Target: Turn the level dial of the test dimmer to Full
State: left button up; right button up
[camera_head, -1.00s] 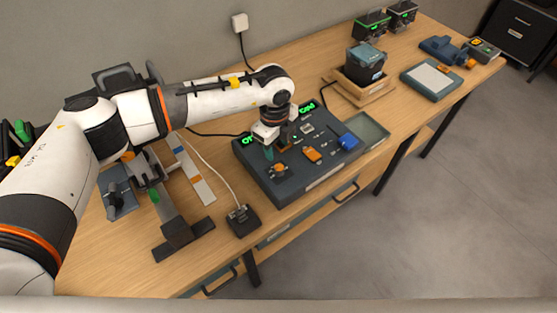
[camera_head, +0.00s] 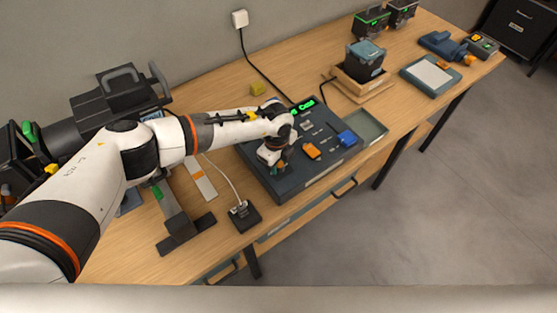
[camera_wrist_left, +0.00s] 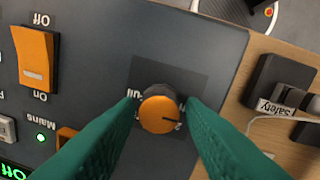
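The test dimmer is a dark panel (camera_head: 280,190) on the bench, partly hidden by my left arm. Its level dial is an orange knob (camera_wrist_left: 158,114), seen from above in the left wrist view. The dial's dark mark points right and slightly down in that view. The lettering "Full" (camera_wrist_left: 134,92) shows upside down at the knob's upper left, partly covered by a finger. My left gripper (camera_wrist_left: 160,102) has its two green fingers on either side of the knob, with narrow gaps apparent. It also shows over the panel (camera_head: 276,166). My right gripper is out of view.
A black box labelled Safety (camera_wrist_left: 275,85) with a cable stands beside the panel. A shallow tray (camera_head: 372,128) lies at its right.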

pick_arm(q)
jog(key=c, duration=0.7)
jog(key=shift+o, duration=0.2)
